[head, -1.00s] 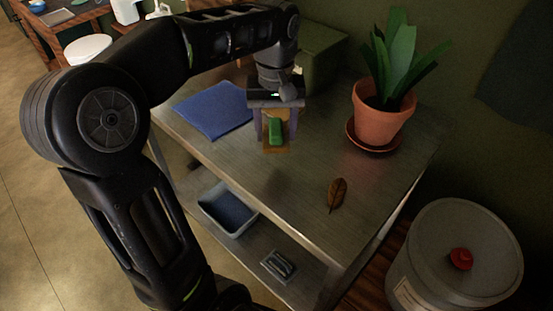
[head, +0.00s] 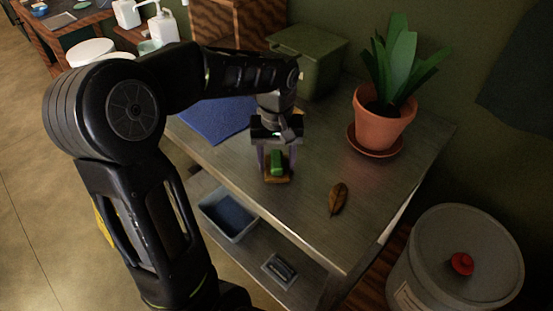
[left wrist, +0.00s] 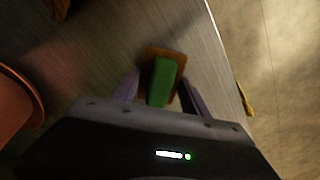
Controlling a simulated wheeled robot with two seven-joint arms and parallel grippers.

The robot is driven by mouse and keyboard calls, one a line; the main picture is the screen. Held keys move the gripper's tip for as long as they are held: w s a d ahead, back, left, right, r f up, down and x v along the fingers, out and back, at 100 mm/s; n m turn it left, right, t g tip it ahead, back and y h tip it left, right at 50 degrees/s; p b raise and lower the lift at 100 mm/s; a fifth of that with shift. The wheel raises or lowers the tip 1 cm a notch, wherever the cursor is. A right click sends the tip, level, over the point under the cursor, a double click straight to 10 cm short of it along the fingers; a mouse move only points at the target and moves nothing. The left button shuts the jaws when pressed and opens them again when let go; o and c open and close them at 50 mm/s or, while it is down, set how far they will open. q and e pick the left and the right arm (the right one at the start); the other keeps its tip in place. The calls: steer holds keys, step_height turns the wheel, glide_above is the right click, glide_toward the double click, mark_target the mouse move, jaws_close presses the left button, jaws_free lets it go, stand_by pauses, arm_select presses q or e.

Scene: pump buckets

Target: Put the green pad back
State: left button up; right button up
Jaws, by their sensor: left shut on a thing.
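The green pad (head: 276,161) sits on a brown block or backing (head: 278,176); I cannot tell whether the two are joined. My left gripper (head: 277,160) points down over the grey table, shut with a purple finger on each side of them. The left wrist view shows the green pad (left wrist: 162,82) between the fingers, with the brown part (left wrist: 165,56) behind it. I cannot tell whether the held thing touches the table. My right gripper is not in view.
A potted plant (head: 381,124) on a saucer, a brown leaf (head: 338,198), a blue cloth (head: 213,120) and a green box (head: 307,62) are on the table (head: 315,150). A bin (head: 228,214) and a small tray (head: 279,270) are on the shelf below. A lidded bucket (head: 455,260) stands right.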

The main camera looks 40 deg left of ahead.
mark_target(277, 158)
arm_select(q)
steer(key=shift+f, duration=0.1)
steer(key=o, duration=0.8)
steer(key=shift+f, duration=0.1)
steer(key=o, duration=0.5)
step_height(277, 158, up, 12)
steer(key=shift+r+p, duration=0.25)
steer(key=shift+p, duration=0.2)
